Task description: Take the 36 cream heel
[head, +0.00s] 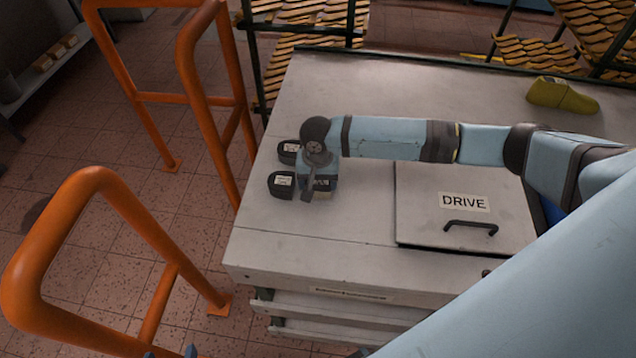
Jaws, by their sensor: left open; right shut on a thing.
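Small dark heel blocks with white labels stand at the left end of the grey bench top. One heel block (289,153) is at the back and another heel block (281,186) is at the front left. My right gripper (311,190) points down beside them and is shut on a third heel block (323,185), mostly hidden by the gripper. A pale strip shows low on this block. The labels are too small to read, so I cannot tell size or colour names. Only the tips of my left gripper (172,353) show at the bottom edge; it is open and empty.
The bench (345,90) carries a grey lid (430,215) marked DRIVE with a dark handle. A yellow-green shoe last (560,96) lies at the back right. Orange rails (120,200) stand left of the bench. Racks of shoe lasts (310,40) stand behind it.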

